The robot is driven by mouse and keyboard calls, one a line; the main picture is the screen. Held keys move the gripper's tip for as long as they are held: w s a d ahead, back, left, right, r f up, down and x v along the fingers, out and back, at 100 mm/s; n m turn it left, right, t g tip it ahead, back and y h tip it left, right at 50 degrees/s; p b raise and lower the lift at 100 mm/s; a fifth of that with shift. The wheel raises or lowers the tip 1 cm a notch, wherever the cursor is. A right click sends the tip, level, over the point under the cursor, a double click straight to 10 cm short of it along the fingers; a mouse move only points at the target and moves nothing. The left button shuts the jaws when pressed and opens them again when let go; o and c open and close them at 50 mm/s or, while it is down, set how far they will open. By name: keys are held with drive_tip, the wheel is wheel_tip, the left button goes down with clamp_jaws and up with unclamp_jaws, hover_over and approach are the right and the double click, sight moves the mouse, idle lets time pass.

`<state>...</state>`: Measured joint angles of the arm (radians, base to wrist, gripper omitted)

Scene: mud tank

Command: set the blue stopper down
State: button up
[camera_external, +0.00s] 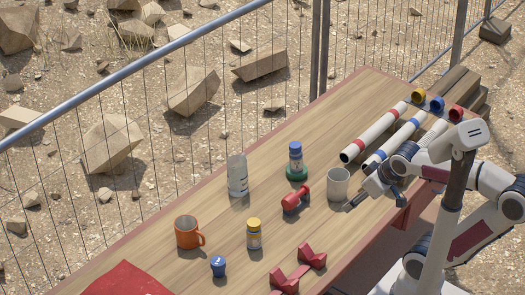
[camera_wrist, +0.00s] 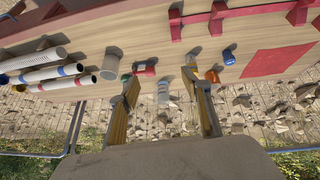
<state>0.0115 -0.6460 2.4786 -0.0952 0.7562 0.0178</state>
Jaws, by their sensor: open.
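A small blue tapered piece (camera_external: 218,266), which looks like the blue stopper, stands on the wooden table near the front left, below the orange mug. It also shows in the wrist view (camera_wrist: 228,58), right of the fingers. A blue ring-like end piece (camera_external: 436,103) sits in a row with a yellow and a red one at the far right; I cannot tell if it is a stopper too. My gripper (camera_external: 362,186) is open and empty, above the table's right side near the grey-white cup. In the wrist view its two fingers (camera_wrist: 160,90) are spread apart, with nothing held between them.
An orange mug (camera_external: 188,233), yellow-capped jar (camera_external: 254,234), clear bottle (camera_external: 238,176), blue-capped green-based bottle (camera_external: 296,162), red dumbbell-shaped piece (camera_external: 296,197) and cup (camera_external: 338,184) stand about. Banded tubes (camera_external: 375,132) lie at right. Red brackets (camera_external: 312,257) line the near edge. A fence runs behind.

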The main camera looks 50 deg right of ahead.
drive_tip(key=shift+g+y, duration=0.4)
drive_tip(key=s, duration=0.1)
drive_tip(key=s+a, duration=0.1)
drive_tip(key=s, duration=0.1)
drive_tip(key=s+a, duration=0.1)
drive_tip(key=shift+s+f, duration=0.25)
idle(0.7)
